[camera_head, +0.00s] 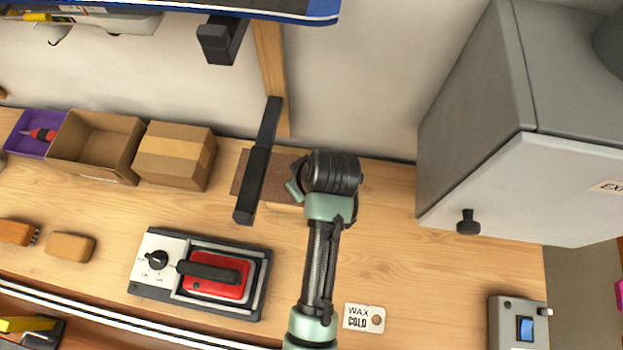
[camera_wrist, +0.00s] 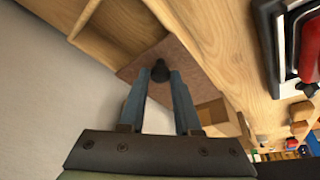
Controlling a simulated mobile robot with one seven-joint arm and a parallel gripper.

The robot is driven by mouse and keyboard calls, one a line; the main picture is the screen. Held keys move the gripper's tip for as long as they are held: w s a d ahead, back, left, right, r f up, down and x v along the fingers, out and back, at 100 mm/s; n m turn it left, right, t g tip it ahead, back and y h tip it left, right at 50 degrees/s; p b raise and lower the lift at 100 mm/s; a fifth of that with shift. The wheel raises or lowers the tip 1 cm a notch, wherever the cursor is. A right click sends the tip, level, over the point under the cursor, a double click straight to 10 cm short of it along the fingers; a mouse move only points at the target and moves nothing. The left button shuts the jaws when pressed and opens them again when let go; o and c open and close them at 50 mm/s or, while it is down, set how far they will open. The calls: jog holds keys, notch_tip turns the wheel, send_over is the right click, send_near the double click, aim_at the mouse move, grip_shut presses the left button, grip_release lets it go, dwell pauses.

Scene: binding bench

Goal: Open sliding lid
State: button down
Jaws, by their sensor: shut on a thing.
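A flat brown panel (camera_head: 285,190), seemingly the sliding lid, lies at the back of the bench by the wall, partly hidden by my arm and a black bar. In the wrist view the brown panel (camera_wrist: 188,62) carries a small black knob (camera_wrist: 160,68). My gripper (camera_wrist: 160,76) has its two blue-grey fingertips on either side of this knob, shut on it. How far the lid is open cannot be told.
A closed cardboard box (camera_head: 175,155) stands left of the panel, with an open box (camera_head: 97,145) beyond it. A heater with a red lid (camera_head: 215,275) sits in front. A large grey cabinet (camera_head: 520,160) stands right. A wooden post (camera_head: 270,65) rises behind.

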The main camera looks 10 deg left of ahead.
jog(key=shift+d, duration=0.2)
jog(key=c, duration=1.1)
grip_release()
jog(key=o, duration=0.5)
jog(key=shift+a, duration=0.1)
jog(key=shift+r, duration=0.1)
jog(key=v, duration=1.2)
jog(key=shift+r, duration=0.35)
jog(key=shift+c, duration=0.2)
